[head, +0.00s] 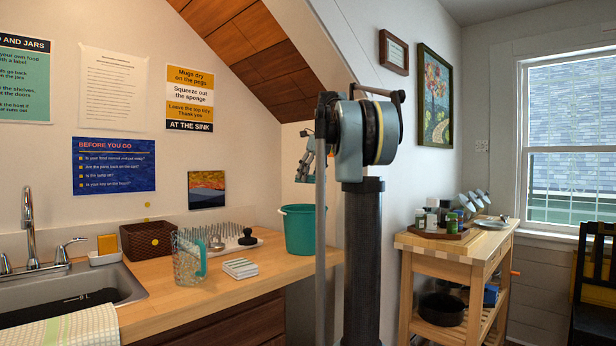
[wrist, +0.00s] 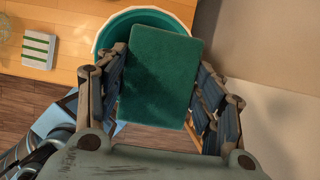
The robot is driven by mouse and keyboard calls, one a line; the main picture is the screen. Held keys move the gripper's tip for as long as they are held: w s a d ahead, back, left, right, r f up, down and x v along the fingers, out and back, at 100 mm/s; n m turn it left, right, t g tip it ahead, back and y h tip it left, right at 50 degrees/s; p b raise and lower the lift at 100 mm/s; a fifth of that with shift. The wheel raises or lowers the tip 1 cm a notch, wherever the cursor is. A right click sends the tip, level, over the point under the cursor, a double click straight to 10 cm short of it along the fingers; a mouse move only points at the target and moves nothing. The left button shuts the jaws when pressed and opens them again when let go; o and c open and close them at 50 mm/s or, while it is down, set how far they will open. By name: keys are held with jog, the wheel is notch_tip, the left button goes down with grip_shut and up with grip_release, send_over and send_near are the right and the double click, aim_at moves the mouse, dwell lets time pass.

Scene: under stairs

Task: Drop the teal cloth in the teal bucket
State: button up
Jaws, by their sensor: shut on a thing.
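The teal cloth (wrist: 160,72) shows as a flat rectangle between the fingers of my gripper (wrist: 163,95) in the wrist view. My gripper is shut on it. The teal bucket (head: 299,232) stands on the wooden counter in the head view, left of my dark column. Its rim (wrist: 108,32) shows behind the cloth in the wrist view, and the cloth covers much of its opening. In the head view my gripper (head: 305,170) is above the bucket, partly hidden by my arm.
A glass jug (head: 187,262), a striped stack (head: 240,268), a peg rack (head: 231,240) and a brown basket (head: 146,240) are on the counter (head: 205,292) left of the bucket. The sink (head: 70,285) is farther left. A wooden cart (head: 452,248) stands right.

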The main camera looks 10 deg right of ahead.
jog(key=shift+a+f, duration=0.15)
jog(key=shift+f, duration=1.2)
jog(key=shift+a+f, duration=0.1)
jog(key=shift+f, duration=1.25)
jog(key=o, duration=1.6)
jog(key=v, duration=1.2)
jog(key=s+a+f+n+h, duration=0.1)
jog(key=s+f+n, duration=0.8)
jog(key=s+f, duration=0.4)
jog(key=s+a+f+n+g, duration=0.1)
jog(key=s+f+n, duration=0.9)
jog(key=f, duration=1.1)
jog(key=s+a+f+n+h, duration=0.1)
jog(key=s+f+n, duration=0.9)
jog(key=s+f, duration=0.7)
jog(key=shift+s+a+f+h, duration=0.1)
jog(key=shift+h, duration=0.2)
